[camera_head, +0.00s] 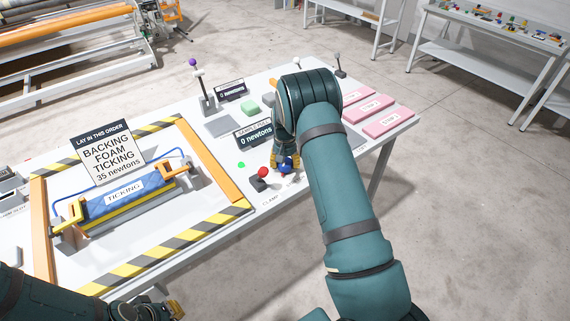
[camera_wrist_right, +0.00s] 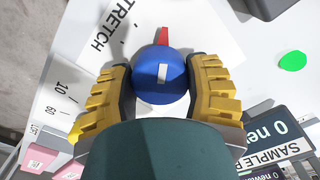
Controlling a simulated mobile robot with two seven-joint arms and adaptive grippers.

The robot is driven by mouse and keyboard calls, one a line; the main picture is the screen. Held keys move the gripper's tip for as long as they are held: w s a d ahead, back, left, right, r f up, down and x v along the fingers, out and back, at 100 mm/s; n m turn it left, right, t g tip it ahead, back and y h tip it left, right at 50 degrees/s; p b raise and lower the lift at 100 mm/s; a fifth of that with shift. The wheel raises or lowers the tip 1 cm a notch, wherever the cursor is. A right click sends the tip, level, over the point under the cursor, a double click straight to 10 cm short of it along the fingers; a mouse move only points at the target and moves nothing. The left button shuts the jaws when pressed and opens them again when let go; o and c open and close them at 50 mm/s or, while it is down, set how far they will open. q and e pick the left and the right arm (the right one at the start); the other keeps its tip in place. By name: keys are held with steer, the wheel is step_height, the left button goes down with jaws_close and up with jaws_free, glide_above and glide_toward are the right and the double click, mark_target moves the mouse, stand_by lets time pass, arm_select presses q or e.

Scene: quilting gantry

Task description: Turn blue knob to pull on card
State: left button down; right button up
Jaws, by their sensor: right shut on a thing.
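The card (camera_head: 107,153) stands on the left and lists backing, foam, ticking and 35 newtons. A dark display (camera_head: 254,135) reads 0 newtons. My left gripper (camera_head: 172,309) is at the bottom left, mostly cut off; its jaws are unclear.
The blue TICKING roll (camera_head: 125,196) lies in a frame edged with striped tape. Pink blocks (camera_head: 388,123) lie at the right, and a purple-topped lever (camera_head: 195,66) stands at the back.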

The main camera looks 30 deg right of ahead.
mark_target(285, 162)
steer(key=shift+m, duration=0.6)
steer(key=shift+w+r, duration=0.1)
steer(key=o, duration=1.2)
step_height(285, 162, up, 12)
stand_by(0.3)
